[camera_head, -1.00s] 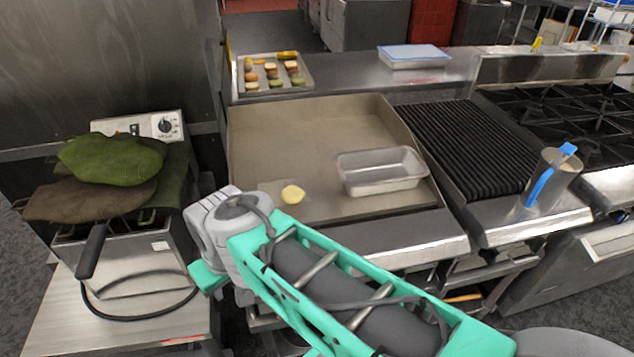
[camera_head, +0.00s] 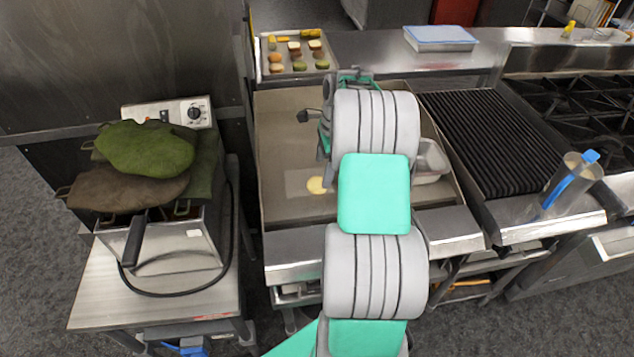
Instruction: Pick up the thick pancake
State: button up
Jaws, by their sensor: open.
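The thick pancake (camera_head: 316,186) is a small pale yellow round on the flat griddle (camera_head: 285,150), left of my arm. Its right edge lies close to my arm's outline in the picture. My gripper (camera_head: 312,130) shows only in part, as dark pieces at the left side of my arm over the griddle. It is open and apart from the pancake, above and behind it in the picture. The rest of my gripper is hidden by my arm.
A clear rectangular pan (camera_head: 432,162) sits on the griddle's right, partly hidden by my arm. A tray of small cakes (camera_head: 268,72) lies behind the griddle. A fryer with green and brown mitts (camera_head: 145,148) stands left. A ridged grill (camera_head: 485,135) is right. The griddle's left is clear.

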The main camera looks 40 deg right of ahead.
aim_at(318, 182)
jog(key=f, duration=0.1)
jog(key=a+f+p, duration=0.1)
jog(key=f, duration=0.2)
jog(key=shift+w+a+f, duration=0.1)
jog(key=shift+a, duration=0.15)
jog(key=shift+w+f, duration=0.1)
jog(key=shift+f, duration=0.4)
jog(key=shift+c, duration=0.4)
jog(key=c, duration=1.4)
